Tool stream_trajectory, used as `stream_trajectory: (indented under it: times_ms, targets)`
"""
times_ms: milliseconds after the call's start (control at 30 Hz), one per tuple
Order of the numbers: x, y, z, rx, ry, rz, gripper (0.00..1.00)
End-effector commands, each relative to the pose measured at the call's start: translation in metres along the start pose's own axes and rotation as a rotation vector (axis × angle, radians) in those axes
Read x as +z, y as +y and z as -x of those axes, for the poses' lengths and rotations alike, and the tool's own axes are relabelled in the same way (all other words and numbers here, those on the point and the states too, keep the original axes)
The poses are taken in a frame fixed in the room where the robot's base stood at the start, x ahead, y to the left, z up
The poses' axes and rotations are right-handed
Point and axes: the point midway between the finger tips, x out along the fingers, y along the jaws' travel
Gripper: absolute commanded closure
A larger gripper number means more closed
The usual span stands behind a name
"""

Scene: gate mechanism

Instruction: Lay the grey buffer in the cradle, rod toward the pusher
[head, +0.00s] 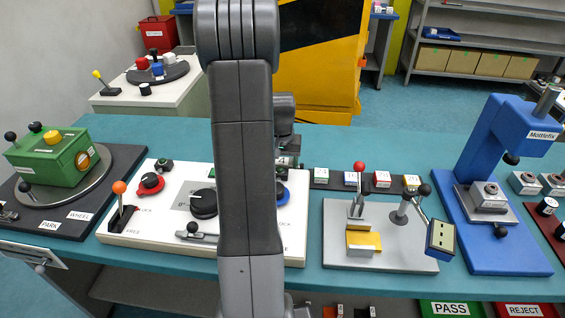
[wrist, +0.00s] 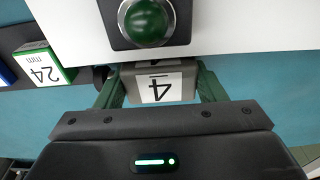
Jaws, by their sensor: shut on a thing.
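My gripper (wrist: 160,84) is shut on a grey block with a white label reading 4 (wrist: 157,88), held between its green fingers in the wrist view. This block appears to be the grey buffer; I cannot make out its rod or which way it points. The block is beside the edge of a white panel (wrist: 235,25); I cannot tell whether it touches the table. In the head view my arm hides most of the gripper and block. I cannot clearly identify the cradle or pusher; my arm covers part of the white panel (head: 130,222).
A green domed button (wrist: 147,22) stands close to the held block. A green block marked 24 mm (wrist: 45,70) is to its left. On the teal table (head: 330,140), a grey fixture plate (head: 335,255) and a blue press (head: 510,250) stand right. A green box (head: 52,158) stands left.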

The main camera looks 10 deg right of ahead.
Motion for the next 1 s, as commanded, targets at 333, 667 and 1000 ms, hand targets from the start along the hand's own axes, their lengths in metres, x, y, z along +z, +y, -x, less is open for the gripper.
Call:
stream_trajectory:
  times_ms: [333, 667, 1000]
  targets:
    - [0.000, 0.000, -0.003, 0.000, 0.001, 0.000, 0.35]
    - [0.000, 0.000, -0.002, 0.000, 0.001, 0.000, 0.15]
    - [-0.002, 0.000, 0.042, -0.001, 0.007, 0.000, 0.15]
